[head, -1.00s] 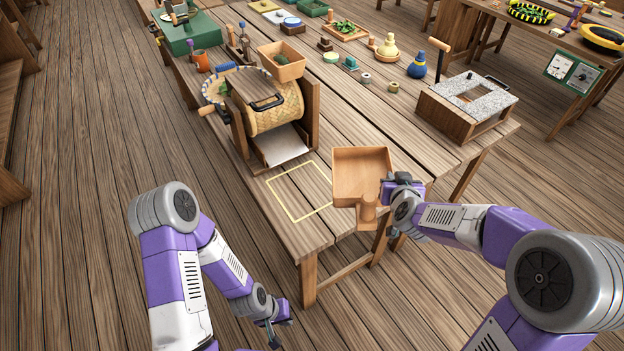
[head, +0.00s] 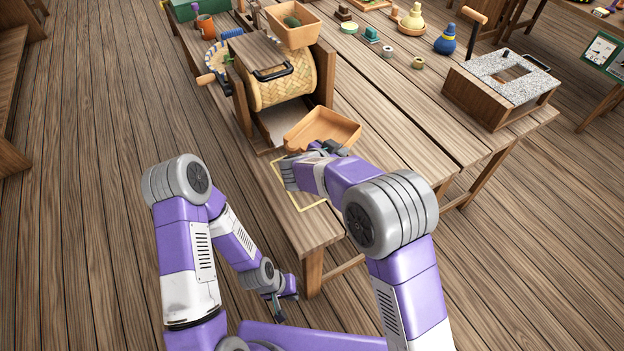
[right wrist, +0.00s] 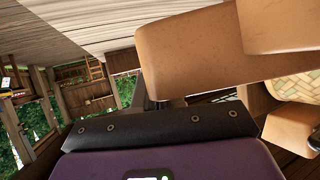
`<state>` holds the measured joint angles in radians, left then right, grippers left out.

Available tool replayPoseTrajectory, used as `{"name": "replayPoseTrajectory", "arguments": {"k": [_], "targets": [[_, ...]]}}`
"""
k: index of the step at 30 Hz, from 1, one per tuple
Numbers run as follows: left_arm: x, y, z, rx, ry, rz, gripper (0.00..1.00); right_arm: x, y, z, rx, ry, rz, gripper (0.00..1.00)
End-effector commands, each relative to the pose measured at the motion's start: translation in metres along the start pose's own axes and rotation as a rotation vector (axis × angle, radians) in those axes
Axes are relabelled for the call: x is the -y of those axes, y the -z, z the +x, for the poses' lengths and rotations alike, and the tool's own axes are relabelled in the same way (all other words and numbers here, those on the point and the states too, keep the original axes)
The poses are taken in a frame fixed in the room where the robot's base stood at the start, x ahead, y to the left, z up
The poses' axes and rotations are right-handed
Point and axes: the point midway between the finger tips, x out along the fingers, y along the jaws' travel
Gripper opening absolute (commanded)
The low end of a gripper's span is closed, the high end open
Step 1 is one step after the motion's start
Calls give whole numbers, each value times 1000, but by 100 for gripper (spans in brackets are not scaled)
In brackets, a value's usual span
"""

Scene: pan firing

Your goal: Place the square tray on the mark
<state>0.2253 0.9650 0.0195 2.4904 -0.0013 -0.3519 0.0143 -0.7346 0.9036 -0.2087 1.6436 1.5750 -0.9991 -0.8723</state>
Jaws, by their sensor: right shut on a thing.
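The square tray (head: 325,127) is an orange-tan wooden tray with low walls. In the head view it is above the table near the drum machine's chute, partly hidden by my right gripper, and looks tilted. My right gripper (head: 322,149) is shut on the tray at its near side. The tray also fills the upper right of the right wrist view (right wrist: 190,50). The mark is a yellow square outline (head: 306,207) on the table's near end, largely covered by my right arm. My left gripper (head: 284,301) hangs low beside the table, empty; its fingers are too small to judge.
A woven drum machine (head: 280,80) in a wooden frame stands just behind the mark, with a small wooden box (head: 292,28) on top. A granite-topped box (head: 505,85) stands at the right. The table strip between them is clear.

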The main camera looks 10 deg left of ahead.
Motion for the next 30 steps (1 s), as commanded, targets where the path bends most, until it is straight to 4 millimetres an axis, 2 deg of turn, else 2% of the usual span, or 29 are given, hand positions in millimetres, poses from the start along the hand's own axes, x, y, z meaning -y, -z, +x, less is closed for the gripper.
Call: {"name": "replayPoseTrajectory", "arguments": {"k": [1,5,13,19,24,30], "targets": [[1,0,4,0,0,1,0,4,-10,-2,-4,-12,9,0],[2,0,7,0,0,1,0,6,-24,-2,-4,-28,23,0],[9,1,24,0,0,1,0,2,-65,21,-4,-29,21,0],[11,2,30,0,0,1,0,0,-82,30,-4,-29,23,0],[14,2,39,0,0,1,0,-1,-103,42,-4,-28,22,0],[14,2,38,0,0,1,0,-1,-104,43,-4,-27,26,0]]}}
